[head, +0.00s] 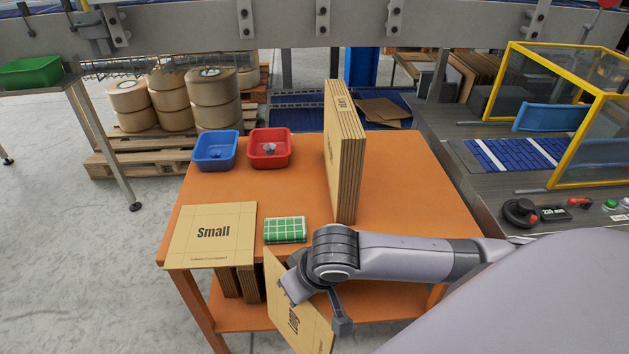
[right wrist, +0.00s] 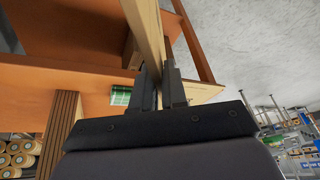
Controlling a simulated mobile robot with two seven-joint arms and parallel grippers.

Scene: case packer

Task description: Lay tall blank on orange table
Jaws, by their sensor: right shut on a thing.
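The orange table (head: 222,193) stands in front of me. My right gripper (head: 316,303) is at its near edge, shut on a flat cardboard blank (head: 301,325). The blank hangs tilted in front of the table, with its printed word partly readable at an angle. In the right wrist view, the fingers (right wrist: 158,85) pinch the edge of the blank (right wrist: 146,28), beside the orange table (right wrist: 45,85). A "Small" blank (head: 190,246) lies flat at the table's near left. My left gripper is out of view.
A thick stack of blanks (head: 346,165) stands upright mid-table. A green checked pack (head: 285,230), blue bin (head: 215,163) and red bin (head: 284,160) sit on the table. Several blanks lean on the lower shelf (head: 245,318). The tabletop's right side (head: 400,190) is clear.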

